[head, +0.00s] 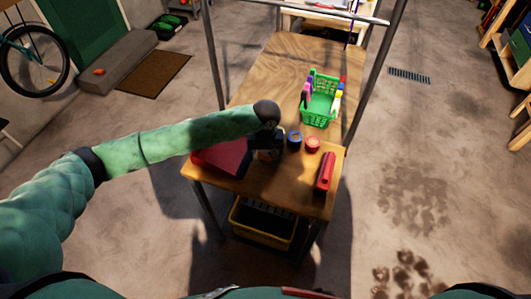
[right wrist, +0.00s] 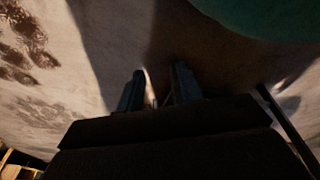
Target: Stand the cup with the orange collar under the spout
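My left gripper (head: 270,150) points down over the front part of the wooden table. Its fingertips are dark and small, so I cannot tell whether they are open or shut. A small brownish patch shows just below it; I cannot tell whether this is the cup with the orange collar. Just right of the gripper stand a cup with a blue collar (head: 294,140) and a cup with a red collar (head: 312,144). I cannot make out a spout. My right gripper (right wrist: 157,88) shows in the right wrist view, its fingers apart with nothing seen between them.
A red, flat-topped object (head: 222,157) lies left of my left gripper, partly behind my arm. A red object (head: 326,171) stands at the table's front right. A green basket (head: 319,108) holds colourful things farther back. The wooden table (head: 270,75) is bare behind. A yellow crate (head: 262,228) is underneath.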

